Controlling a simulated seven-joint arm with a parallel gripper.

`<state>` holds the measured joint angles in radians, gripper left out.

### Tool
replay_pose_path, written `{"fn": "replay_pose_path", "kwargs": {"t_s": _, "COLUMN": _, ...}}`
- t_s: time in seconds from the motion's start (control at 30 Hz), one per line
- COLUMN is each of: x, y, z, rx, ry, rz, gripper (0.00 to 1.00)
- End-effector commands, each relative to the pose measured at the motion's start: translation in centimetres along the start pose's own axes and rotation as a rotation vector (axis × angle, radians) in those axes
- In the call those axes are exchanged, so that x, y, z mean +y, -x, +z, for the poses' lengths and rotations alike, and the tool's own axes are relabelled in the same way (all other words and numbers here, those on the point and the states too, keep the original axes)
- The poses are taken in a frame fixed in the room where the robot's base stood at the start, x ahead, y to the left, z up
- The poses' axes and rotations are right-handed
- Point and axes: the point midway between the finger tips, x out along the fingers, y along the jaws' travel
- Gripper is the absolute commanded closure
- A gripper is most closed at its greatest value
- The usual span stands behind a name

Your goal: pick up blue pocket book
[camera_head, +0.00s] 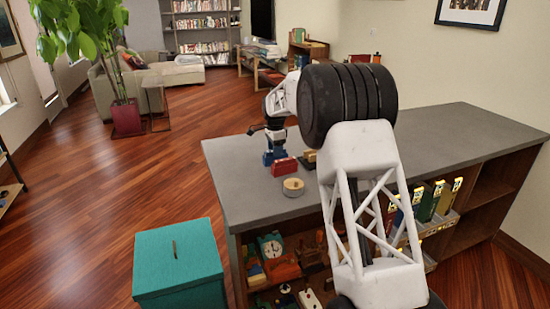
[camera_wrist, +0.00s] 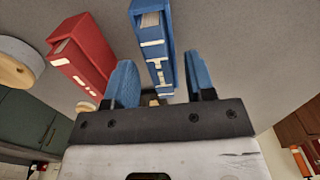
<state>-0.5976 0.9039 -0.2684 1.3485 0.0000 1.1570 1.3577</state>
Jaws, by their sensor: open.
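The blue pocket book (camera_wrist: 153,40) stands on the grey counter top in the wrist view, its spine with white marks facing the camera. My gripper (camera_wrist: 159,66) is open, with one blue finger on each side of the book's near end. I cannot tell whether either finger touches it. In the head view, my gripper (camera_head: 273,150) is low over the counter's far left part. Blue shapes there blend the fingers and book, so I cannot separate them clearly.
A red book (camera_head: 284,166) stands close beside the blue one, left of it in the wrist view (camera_wrist: 82,50). A round wooden object (camera_head: 292,188) sits nearer on the counter (camera_head: 245,195). A brown block (camera_head: 309,156) is to the right. The counter's left edge is clear.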

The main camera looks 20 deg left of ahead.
Motion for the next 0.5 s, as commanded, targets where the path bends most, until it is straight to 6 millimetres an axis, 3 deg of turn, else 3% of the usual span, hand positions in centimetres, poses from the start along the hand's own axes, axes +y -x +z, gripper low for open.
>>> {"fn": "replay_pose_path", "kwargs": {"t_s": 0.33, "x": 0.01, "y": 0.00, "z": 0.00, "rx": 0.000, "ry": 0.000, "rz": 0.000, "gripper": 0.52}}
{"fn": "replay_pose_path", "kwargs": {"t_s": 0.5, "x": 0.01, "y": 0.00, "z": 0.00, "rx": 0.000, "ry": 0.000, "rz": 0.000, "gripper": 0.78}}
